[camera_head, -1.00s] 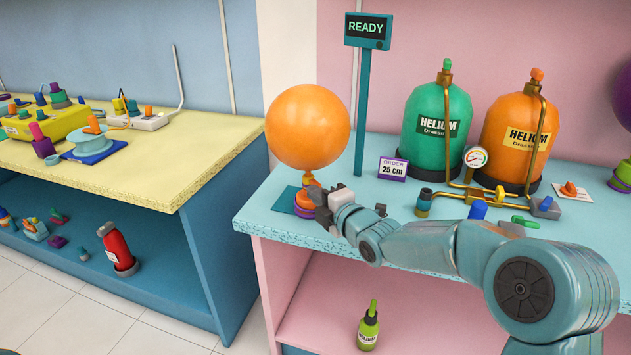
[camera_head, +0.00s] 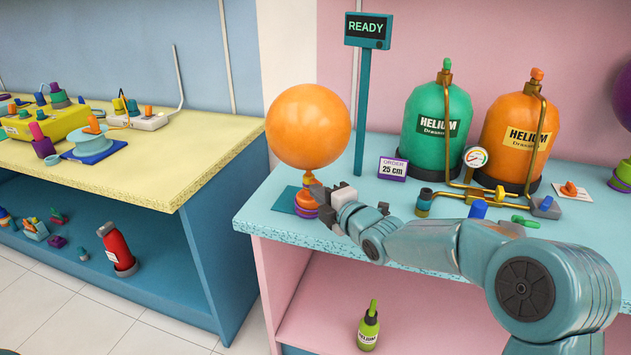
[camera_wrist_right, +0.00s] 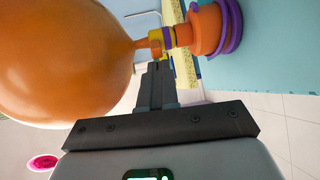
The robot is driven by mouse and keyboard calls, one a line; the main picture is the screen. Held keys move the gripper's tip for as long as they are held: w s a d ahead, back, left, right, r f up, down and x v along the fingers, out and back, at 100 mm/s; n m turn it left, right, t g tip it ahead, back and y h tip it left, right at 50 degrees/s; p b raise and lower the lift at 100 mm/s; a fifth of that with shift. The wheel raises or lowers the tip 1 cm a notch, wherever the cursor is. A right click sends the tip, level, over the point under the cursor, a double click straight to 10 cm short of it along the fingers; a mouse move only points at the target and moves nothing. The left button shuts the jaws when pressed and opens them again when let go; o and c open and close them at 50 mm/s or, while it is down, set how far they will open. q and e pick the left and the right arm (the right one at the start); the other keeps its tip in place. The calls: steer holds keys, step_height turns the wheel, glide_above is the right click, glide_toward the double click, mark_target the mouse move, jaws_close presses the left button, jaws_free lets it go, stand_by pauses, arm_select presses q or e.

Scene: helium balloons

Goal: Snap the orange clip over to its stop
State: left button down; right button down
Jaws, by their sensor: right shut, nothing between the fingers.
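The inflated orange balloon (camera_head: 308,127) stands upright on an orange and purple stand (camera_head: 306,203) at the left end of the blue counter. In the right wrist view, the orange clip (camera_wrist_right: 155,39) is at the balloon's neck, beside a yellow and purple collar (camera_wrist_right: 168,39). My right gripper (camera_head: 318,192) is beside the neck, on its right, shut and empty. Its fingertips (camera_wrist_right: 158,68) are close to the clip; I cannot tell whether they touch it. In the head view the clip is too small to make out clearly. My left gripper is out of view.
A green helium tank (camera_head: 437,125) and an orange one (camera_head: 515,135) stand behind my right arm, with brass pipes and a gauge (camera_head: 475,157). A READY sign (camera_head: 367,30) rises behind the balloon. A yellow bench (camera_head: 150,165) stands to the left, across a gap.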

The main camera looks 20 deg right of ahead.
steer(key=shift+w+d, duration=0.1)
steer(key=shift+d, duration=0.4)
steer(key=shift+w+d, duration=0.3)
steer(key=shift+d, duration=0.15)
steer(key=shift+w+d, duration=0.1)
stand_by(0.4)
steer(key=shift+w+d, duration=0.4)
steer(key=shift+w+p, duration=0.1)
steer(key=shift+p, duration=0.25)
steer(key=shift+w+d, duration=0.35)
steer(key=shift+w, duration=0.15)
